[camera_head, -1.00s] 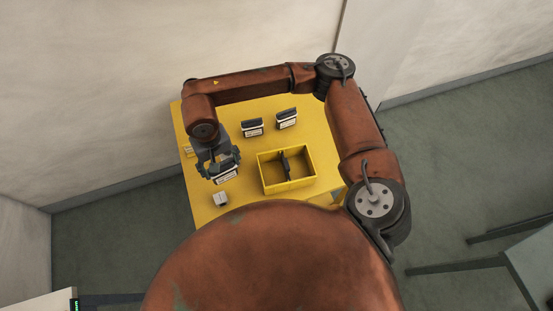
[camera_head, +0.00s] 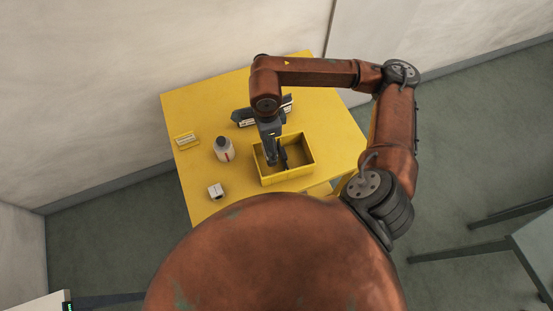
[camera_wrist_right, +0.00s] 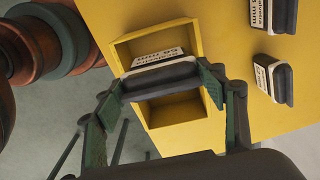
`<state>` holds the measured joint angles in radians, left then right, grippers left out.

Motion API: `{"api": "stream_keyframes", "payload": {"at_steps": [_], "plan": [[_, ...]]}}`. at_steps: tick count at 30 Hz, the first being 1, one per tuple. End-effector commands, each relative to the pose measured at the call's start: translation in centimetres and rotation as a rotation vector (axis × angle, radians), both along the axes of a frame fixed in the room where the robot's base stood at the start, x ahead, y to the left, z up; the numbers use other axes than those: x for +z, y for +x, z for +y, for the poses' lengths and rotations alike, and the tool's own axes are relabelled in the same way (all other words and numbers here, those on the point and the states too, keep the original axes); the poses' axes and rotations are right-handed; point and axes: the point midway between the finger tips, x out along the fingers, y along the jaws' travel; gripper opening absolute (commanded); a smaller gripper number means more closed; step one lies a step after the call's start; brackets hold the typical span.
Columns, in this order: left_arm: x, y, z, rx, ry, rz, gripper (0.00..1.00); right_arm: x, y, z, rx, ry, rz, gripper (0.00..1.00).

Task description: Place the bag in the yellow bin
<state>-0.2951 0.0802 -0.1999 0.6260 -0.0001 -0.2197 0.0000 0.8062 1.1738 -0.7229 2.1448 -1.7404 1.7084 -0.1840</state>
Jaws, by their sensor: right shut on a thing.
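The bag, a dark block-like pack with a white printed label (camera_wrist_right: 160,78), is between the fingers of my right gripper (camera_wrist_right: 164,86) in the wrist view. My right gripper also shows in the head view (camera_head: 272,158), pointing down over the left part of the yellow bin (camera_head: 307,152). It is shut on the bag. In the wrist view the bag covers the middle of the open bin (camera_wrist_right: 122,52); I cannot tell how far below the rim it is. In the head view my gripper mostly hides it. My left gripper is not in view.
Two similar labelled dark packs (camera_wrist_right: 277,78) stand behind the bin, partly hidden by my arm in the head view. A bottle (camera_head: 224,150), a small white box (camera_head: 216,191) and a yellow card holder (camera_head: 186,140) are on the yellow table (camera_head: 190,105), left of the bin.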

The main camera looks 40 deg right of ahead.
Motion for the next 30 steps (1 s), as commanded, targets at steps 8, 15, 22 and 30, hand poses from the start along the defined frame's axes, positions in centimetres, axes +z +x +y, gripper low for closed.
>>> {"api": "stream_keyframes", "payload": {"at_steps": [8,15,22,30], "plan": [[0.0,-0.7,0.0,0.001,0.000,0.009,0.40,-4.4,0.0,0.1,0.003,0.002,0.002,0.34],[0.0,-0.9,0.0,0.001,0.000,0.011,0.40,-6.7,-0.1,0.1,0.003,0.002,0.005,0.34],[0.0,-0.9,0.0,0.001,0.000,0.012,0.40,-8.5,0.0,0.1,0.005,0.001,0.001,0.34],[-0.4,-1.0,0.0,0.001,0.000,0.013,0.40,-8.8,0.0,0.1,0.005,0.001,0.001,0.34]]}}
